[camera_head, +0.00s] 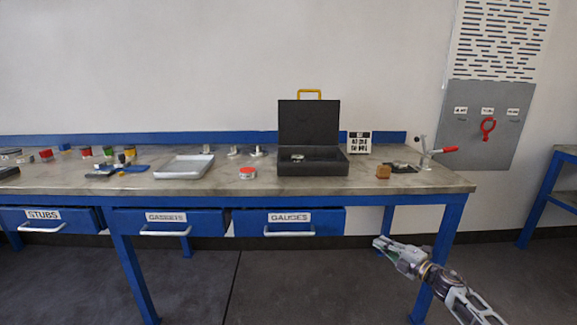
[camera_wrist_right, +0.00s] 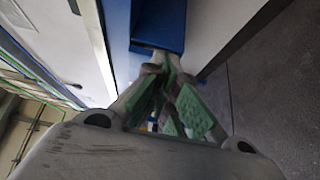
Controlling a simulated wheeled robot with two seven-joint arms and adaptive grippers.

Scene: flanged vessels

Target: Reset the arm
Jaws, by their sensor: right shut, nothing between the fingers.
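My right gripper (camera_head: 381,243) is at the lower right in the head view, in front of the workbench and below the level of its top. It is shut and empty. It also shows in the right wrist view (camera_wrist_right: 168,75), where its fingers with green pads come together near a blue surface (camera_wrist_right: 160,25). My right arm comes in from the lower right corner. My left gripper is not in the head view.
Blue drawers labelled stubs, gaskets and gauges (camera_head: 289,220) hang below. The floor (camera_head: 290,285) in front is clear.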

